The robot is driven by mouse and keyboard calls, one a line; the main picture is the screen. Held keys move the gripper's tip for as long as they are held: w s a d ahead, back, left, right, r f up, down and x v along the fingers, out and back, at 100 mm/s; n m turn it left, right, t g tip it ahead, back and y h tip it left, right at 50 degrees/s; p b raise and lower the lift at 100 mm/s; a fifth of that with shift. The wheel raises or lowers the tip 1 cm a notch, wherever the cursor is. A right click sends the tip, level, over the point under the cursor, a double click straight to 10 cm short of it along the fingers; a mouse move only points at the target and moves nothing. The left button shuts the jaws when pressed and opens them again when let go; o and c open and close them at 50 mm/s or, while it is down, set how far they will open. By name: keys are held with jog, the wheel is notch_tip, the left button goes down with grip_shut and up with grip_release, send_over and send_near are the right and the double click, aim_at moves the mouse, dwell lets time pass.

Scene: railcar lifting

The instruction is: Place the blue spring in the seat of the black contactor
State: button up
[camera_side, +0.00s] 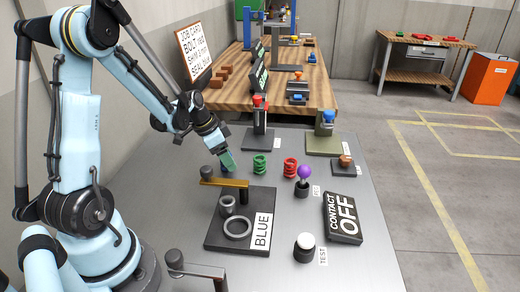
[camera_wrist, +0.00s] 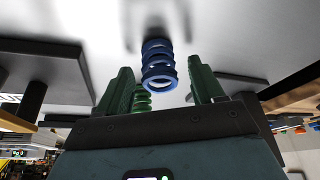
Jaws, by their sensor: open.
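The blue spring (camera_wrist: 158,66) stands out between the two green fingers of my gripper (camera_wrist: 161,80) in the wrist view, clear of both. In the side view my gripper (camera_side: 228,161) points down near the table behind the brass bar; the blue spring is mostly hidden there. A black base plate (camera_side: 214,240) labelled BLUE carries a grey ring (camera_side: 238,228), a small grey cup (camera_side: 227,205) and a brass bar (camera_side: 224,183) with a dark knob. A black block (camera_side: 342,226) reading CONTACT OFF lies to its right. I cannot tell which part is the seat.
A green spring (camera_side: 260,164) and a red spring (camera_side: 290,167) stand right of my gripper. A purple-topped post (camera_side: 303,178) and a white TEST button (camera_side: 305,243) stand farther right. Posts on bases stand behind. The table's right front is clear.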

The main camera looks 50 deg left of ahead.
grip_shut()
dwell(0.3)
